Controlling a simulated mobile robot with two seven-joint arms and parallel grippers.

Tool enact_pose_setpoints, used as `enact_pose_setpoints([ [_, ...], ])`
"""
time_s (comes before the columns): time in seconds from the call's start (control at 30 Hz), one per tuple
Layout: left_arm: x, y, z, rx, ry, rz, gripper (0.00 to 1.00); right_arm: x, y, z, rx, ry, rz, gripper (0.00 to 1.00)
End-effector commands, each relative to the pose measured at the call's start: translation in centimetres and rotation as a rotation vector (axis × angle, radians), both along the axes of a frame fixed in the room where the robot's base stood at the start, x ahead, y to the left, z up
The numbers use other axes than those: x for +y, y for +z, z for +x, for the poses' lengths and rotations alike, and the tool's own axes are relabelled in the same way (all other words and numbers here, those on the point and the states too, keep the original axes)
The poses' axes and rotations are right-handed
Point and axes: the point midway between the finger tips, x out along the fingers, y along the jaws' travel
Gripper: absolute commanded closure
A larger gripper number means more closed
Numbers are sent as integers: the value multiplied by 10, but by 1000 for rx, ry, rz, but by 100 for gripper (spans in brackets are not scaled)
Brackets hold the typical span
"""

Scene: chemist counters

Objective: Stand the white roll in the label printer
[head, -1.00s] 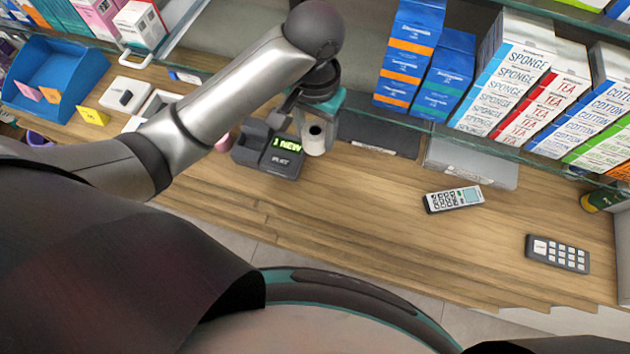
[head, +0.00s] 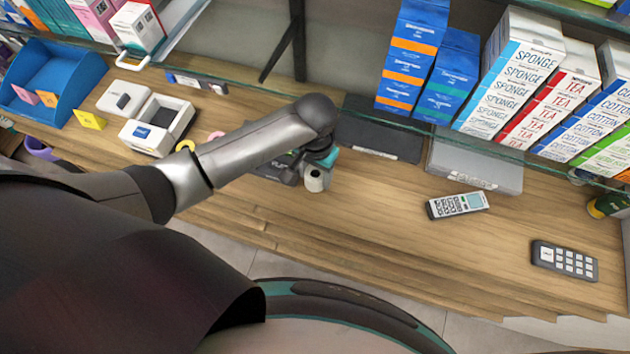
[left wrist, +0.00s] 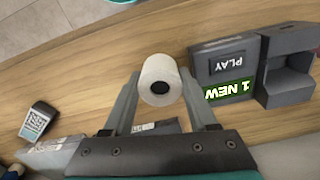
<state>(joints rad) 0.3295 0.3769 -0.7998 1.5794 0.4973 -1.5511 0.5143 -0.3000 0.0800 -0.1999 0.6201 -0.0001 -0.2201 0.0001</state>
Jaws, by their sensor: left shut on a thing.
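The white roll (head: 314,182) is upright between the fingers of my left gripper (head: 319,168), near the middle of the wooden counter. In the left wrist view the roll (left wrist: 158,76) shows its dark core hole, with a finger on each side. I cannot tell whether its base touches the counter. The label printer (head: 158,125) is a white box with an open dark well and a blue label, left of my arm at the back of the counter. Its well looks empty. My right gripper is not in view.
A dark answering machine (left wrist: 258,65) with a green "1 NEW" display stands beside the roll, partly behind my arm in the head view. A yellow ring (head: 185,146) lies near the printer. A handset (head: 457,203) and keypad (head: 563,260) lie right. Glass shelving runs behind.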

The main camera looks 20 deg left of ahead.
Motion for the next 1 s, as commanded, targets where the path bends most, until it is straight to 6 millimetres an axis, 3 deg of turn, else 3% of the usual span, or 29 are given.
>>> enact_pose_setpoints([
  [0.17, 0, -29, -1, 3, 0, 1, 97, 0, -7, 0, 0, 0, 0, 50],
  [0.33, 0, -38, 0, 2, 0, 1, 97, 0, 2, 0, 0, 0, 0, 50],
  [0.83, 0, -46, -1, 1, 0, 0, 97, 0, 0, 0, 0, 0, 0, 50],
  [0.87, 0, -46, -1, 1, -1, 0, 38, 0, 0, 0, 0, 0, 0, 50],
  [1.0, 0, -45, -1, 1, -1, 0, 23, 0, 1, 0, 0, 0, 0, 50],
])
